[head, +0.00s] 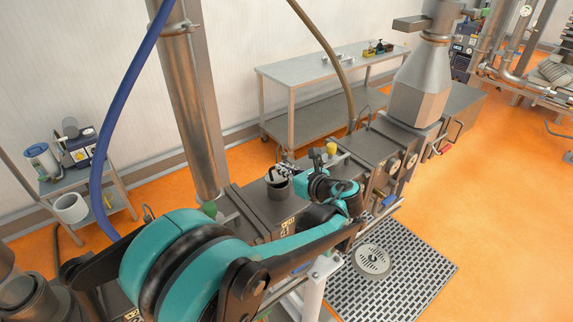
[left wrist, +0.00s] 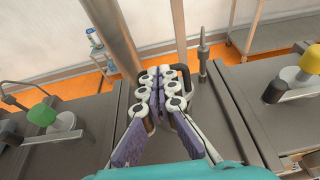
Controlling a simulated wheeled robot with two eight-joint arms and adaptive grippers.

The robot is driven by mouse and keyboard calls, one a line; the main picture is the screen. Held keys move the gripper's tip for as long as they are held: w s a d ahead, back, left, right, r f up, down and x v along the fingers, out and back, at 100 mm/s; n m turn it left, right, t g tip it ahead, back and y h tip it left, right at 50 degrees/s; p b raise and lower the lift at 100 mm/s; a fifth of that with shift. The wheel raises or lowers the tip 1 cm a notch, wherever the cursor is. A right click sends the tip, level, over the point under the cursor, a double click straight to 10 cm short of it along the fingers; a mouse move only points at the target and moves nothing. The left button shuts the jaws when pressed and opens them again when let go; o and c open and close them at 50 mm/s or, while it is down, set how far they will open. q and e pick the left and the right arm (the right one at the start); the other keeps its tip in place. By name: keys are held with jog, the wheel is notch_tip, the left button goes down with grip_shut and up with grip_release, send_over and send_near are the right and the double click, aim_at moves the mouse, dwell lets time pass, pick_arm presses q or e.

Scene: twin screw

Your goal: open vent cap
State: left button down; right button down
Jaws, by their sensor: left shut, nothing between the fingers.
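My left gripper (head: 276,174) is over the middle of the grey extruder barrel (head: 243,200), its fingers shut together with nothing between them. In the left wrist view its fingertips (left wrist: 162,76) meet over the flat barrel top. I cannot make out a separate cap. My right gripper is not in view.
A green knob (left wrist: 42,114) sits left of the fingers and a yellow knob (left wrist: 312,60) right of them. A thin upright rod (left wrist: 203,62) stands close on the right. A steel column (head: 190,110) rises behind. A hopper (head: 420,85) stands farther along the barrel.

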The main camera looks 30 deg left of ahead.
aim_at(274, 174)
pick_arm(q)
jog(key=r+h+p, duration=0.1)
jog(key=a+g+h+p, duration=0.1)
jog(key=p, duration=0.1)
jog(key=w+a+r+h+p, duration=0.1)
jog(key=shift+a+r, duration=0.2)
jog(key=shift+r, duration=0.15)
jog(key=h+p, duration=0.1)
jog(key=a+g+h+p, duration=0.1)
jog(key=a+p, duration=0.1)
jog(key=shift+w+a+r+h, duration=0.1)
jog(key=shift+w+r+h, duration=0.25)
jog(key=shift+w+h, duration=0.05)
jog(key=shift+w+a+r+g+h+p, duration=0.1)
jog(key=shift+w+a+g+h+p, duration=0.1)
jog(key=shift+a+g+h+p, duration=0.25)
jog(key=shift+w+a+r+g+h+p, duration=0.1)
jog(key=shift+w+a+g+h+p, duration=0.1)
jog(key=shift+a+h, duration=0.3)
jog(key=shift+w+a+f+g+h+p, duration=0.15)
jog(key=shift+w+a+g+h, duration=0.15)
jog(key=shift+a+h, duration=0.4)
jog(key=shift+w+a+f+g+h+p, duration=0.2)
jog(key=shift+w+a+h, duration=0.15)
jog(key=shift+a+h, duration=0.3)
jog(key=shift+w+a+f+g+h+p, duration=0.15)
jog(key=shift+w+a+g+h, duration=0.15)
jog(key=shift+a+h, duration=0.35)
jog(key=shift+a, duration=0.15)
